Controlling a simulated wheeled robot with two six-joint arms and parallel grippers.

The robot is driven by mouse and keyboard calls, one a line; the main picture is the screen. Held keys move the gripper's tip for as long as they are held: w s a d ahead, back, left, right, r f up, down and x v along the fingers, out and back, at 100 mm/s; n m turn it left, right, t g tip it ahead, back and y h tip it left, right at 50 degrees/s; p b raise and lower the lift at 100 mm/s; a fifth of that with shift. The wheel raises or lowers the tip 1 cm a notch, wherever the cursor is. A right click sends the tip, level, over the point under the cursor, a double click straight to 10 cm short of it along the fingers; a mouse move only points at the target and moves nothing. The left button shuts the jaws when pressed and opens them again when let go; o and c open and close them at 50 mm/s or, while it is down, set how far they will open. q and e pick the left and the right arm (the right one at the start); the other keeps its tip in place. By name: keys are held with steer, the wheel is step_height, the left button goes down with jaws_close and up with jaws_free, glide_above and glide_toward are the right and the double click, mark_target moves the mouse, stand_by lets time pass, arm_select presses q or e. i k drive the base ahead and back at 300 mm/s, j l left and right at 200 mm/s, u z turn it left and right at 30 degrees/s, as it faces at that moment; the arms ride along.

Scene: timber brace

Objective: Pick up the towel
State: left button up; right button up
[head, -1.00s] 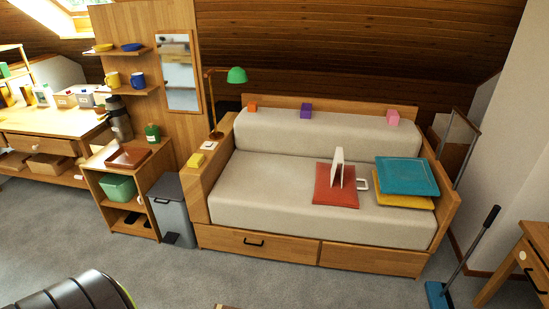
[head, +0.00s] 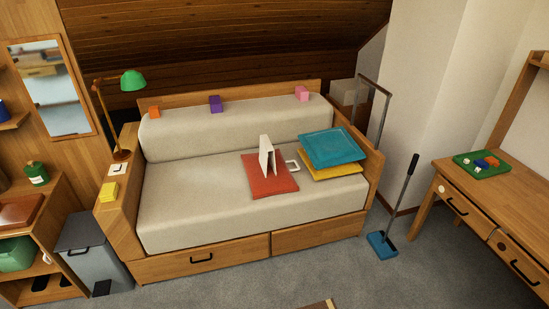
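I cannot single out a towel for sure. Flat square cloth-like pieces lie on the sofa seat: a red one (head: 268,181), a teal one (head: 333,147), and a yellow one (head: 335,172) partly hidden under the teal one. Whether they are towels or cushions I cannot tell. A white folded card-like piece (head: 266,157) stands on the red one. Neither of my grippers is in view.
The beige sofa (head: 190,205) has drawers below. A grey bin (head: 85,248) and shelf unit stand left. Grey carpet in front is mostly clear.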

mark_target(266, 149)
steer(key=i+j, duration=0.1)
steer(key=i+u, duration=0.15)
steer(key=u, duration=0.25)
steer(key=i+l+u, duration=0.15)
steer(key=u, duration=0.2)
steer(key=i+l+u, duration=0.15)
steer(key=u, duration=0.25)
